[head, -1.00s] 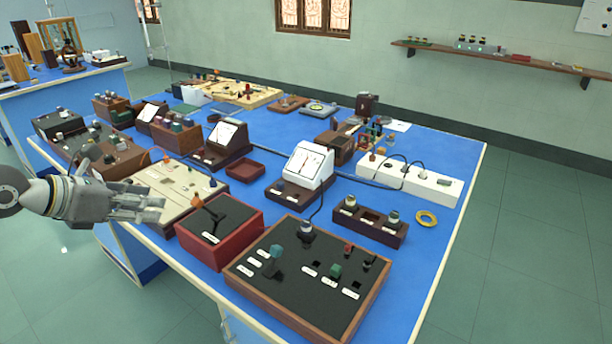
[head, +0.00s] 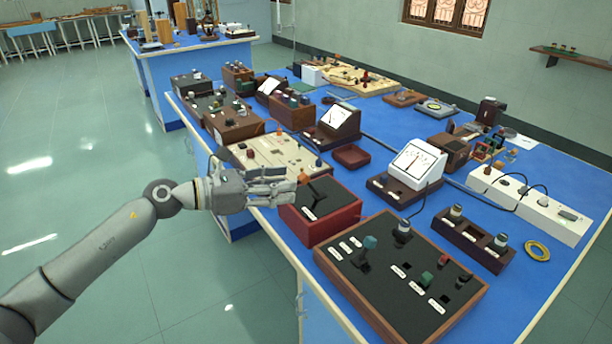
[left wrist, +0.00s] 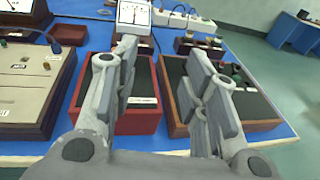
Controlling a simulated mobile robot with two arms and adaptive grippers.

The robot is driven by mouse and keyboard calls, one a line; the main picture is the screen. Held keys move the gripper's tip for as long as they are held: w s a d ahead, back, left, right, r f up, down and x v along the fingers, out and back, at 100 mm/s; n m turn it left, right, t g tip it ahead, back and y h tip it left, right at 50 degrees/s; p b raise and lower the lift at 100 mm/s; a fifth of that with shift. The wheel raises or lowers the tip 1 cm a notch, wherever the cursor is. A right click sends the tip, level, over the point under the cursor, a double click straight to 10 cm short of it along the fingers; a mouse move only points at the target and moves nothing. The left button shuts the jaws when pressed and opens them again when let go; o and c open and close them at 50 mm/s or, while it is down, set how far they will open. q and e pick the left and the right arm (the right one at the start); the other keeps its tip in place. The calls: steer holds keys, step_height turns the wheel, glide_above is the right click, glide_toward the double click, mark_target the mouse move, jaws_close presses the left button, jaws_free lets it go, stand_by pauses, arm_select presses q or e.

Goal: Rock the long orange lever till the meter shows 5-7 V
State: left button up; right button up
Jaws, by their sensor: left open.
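The orange-tipped lever (head: 304,177) rises from the black top of a red box (head: 322,207) on the blue bench. My left gripper (head: 292,187) is open, with its fingertips close to the left of the orange tip in the head view. I cannot tell whether they touch. In the left wrist view the open fingers (left wrist: 163,60) spread over the red box (left wrist: 120,122) and a neighbouring panel; the lever is not visible there, perhaps behind the left finger. A white-faced meter (head: 418,160) stands behind the box; its reading is too small to tell. My right gripper is not in view.
A wood-framed black panel (head: 385,300) with knobs and switches sits right of the red box. A beige board (head: 270,155) lies behind my gripper. A second meter (head: 338,117) stands further back. A yellow ring (head: 537,251) lies at the right.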

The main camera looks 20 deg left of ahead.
mark_target(300, 177)
arm_select(q)
steer(key=a+f+n+t+y, duration=0.1)
steer(key=a+f+n+t, duration=0.1)
steer(key=a+f+t, duration=0.15)
steer(key=p+x, duration=0.1)
steer(key=x, duration=0.4)
steer(key=p+x, duration=0.2)
steer(key=x, duration=0.3)
steer(key=shift+w+a+r, duration=0.15)
steer(key=shift+w+a, duration=0.1)
steer(key=shift+a, duration=0.05)
steer(key=shift+w+d, duration=0.3)
steer(key=shift+w, duration=0.05)
jaws_close()
